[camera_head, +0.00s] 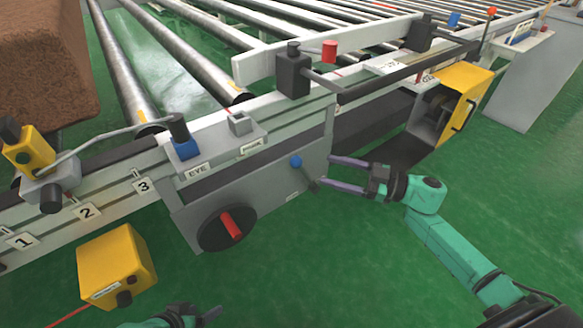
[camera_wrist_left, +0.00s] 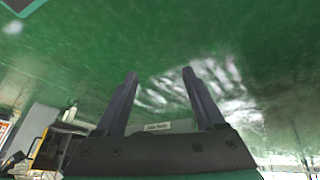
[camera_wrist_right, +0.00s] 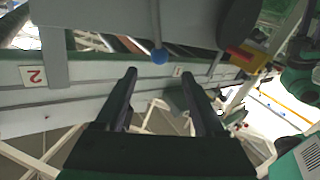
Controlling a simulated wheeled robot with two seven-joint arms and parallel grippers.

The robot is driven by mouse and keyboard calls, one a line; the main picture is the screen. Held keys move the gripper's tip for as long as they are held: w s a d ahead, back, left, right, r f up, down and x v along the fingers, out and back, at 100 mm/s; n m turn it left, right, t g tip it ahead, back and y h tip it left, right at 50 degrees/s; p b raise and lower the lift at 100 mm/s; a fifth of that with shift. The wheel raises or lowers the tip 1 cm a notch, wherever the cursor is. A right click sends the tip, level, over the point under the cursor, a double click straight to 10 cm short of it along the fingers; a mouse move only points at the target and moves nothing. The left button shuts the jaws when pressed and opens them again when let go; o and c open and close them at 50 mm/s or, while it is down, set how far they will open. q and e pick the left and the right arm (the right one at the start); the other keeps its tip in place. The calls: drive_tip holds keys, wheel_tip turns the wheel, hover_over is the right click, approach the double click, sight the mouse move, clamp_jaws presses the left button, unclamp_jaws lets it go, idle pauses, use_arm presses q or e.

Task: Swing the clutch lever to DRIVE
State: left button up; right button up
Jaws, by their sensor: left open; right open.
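The clutch lever appears to be the short grey lever with a blue ball knob (camera_head: 296,161) on the grey side panel of the conveyor. Its DRIVE marking cannot be read. My right gripper (camera_head: 328,171) is open just right of the lever, its two fingers pointing at it. In the right wrist view the blue knob (camera_wrist_right: 159,56) shows between and just beyond the open fingertips, with nothing held. My left gripper (camera_head: 205,314) is partly cut off at the bottom edge, well away from the lever. In the left wrist view its fingers (camera_wrist_left: 160,73) are open and empty over green floor.
A black handwheel with a red handle (camera_head: 231,225) is left of the lever on the same panel. A yellow box (camera_head: 117,265) stands lower left, and a yellow housing (camera_head: 462,90) is at the right. A brown block (camera_head: 45,65) sits upper left. Green floor in front is clear.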

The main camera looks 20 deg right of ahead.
sight(296, 162)
drive_tip(key=b+x, duration=0.1)
drive_tip(key=x, duration=0.9)
drive_tip(key=shift+w, duration=0.15)
use_arm(q)
drive_tip(key=d, duration=0.1)
drive_tip(key=w+d+f+t+h, duration=0.1)
drive_tip(key=w+d+f+t, duration=0.1)
drive_tip(key=d, duration=0.1)
drive_tip(key=shift+f+h, duration=0.2)
drive_tip(key=shift+h, duration=0.2)
use_arm(e)
clamp_jaws()
